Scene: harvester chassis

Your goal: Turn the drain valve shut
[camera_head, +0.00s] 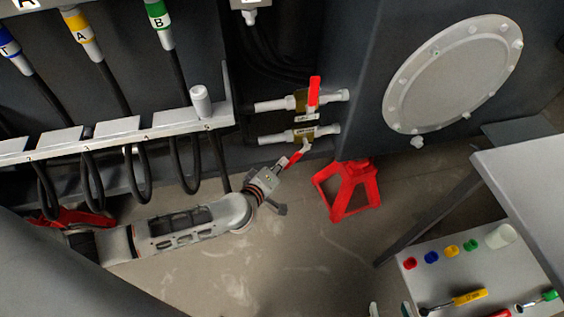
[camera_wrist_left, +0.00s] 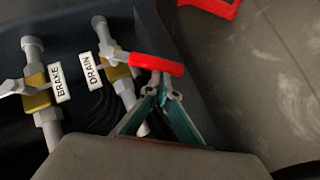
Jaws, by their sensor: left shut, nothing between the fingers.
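The drain valve (camera_wrist_left: 118,72), labelled DRAIN, has a yellow-brown body on a white pipe. It is the lower of two valves in the head view (camera_head: 303,135). Its red-gripped handle (camera_wrist_left: 156,65) slants down-left from the pipe in the head view, towards my left gripper (camera_head: 279,169). In the left wrist view, the left gripper's (camera_wrist_left: 162,92) teal-padded fingers meet at the tips, shut and empty, right by the red grip. Whether they touch it I cannot tell. My right gripper (camera_head: 390,310) shows only as two separated fingertips at the bottom edge.
The brake valve (camera_wrist_left: 38,90) sits beside the drain valve; its red handle (camera_head: 314,92) points up in the head view. A red stand (camera_head: 348,190) is right of the left gripper. Hoses hang from a grey rail (camera_head: 120,130). A tray (camera_head: 450,270) holds caps and tools.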

